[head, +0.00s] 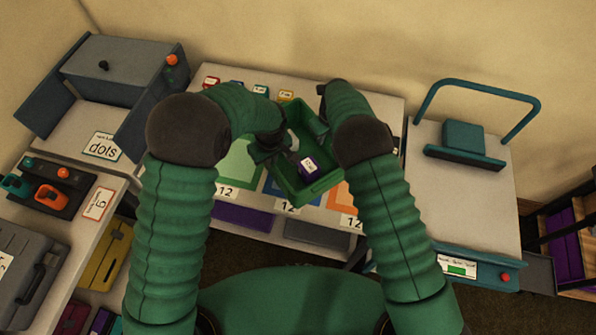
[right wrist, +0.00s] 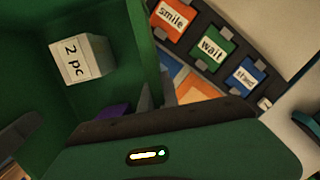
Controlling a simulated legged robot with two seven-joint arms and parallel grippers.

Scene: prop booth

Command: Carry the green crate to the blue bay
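The green crate (head: 324,187) is between my two arms in the head view, over the middle of the table, and covers much of the blue bay (head: 276,187). It holds a purple labelled block (head: 308,165) and a white block marked "2 pc" (right wrist: 83,60). My left gripper (head: 280,148) is at the crate's left wall and looks shut on it; its fingertips are partly hidden. My right gripper (right wrist: 158,97) has its fingers on both sides of the crate's wall in the right wrist view. Whether the crate touches the table is not clear.
A green bay (head: 238,165) lies left of the blue bay and an orange bay (head: 343,196) right. Coloured tags, including "wait" (right wrist: 212,48), line the table's back. A grey bin unit (head: 118,65) stands left; a cart with a teal handle (head: 478,84) stands right.

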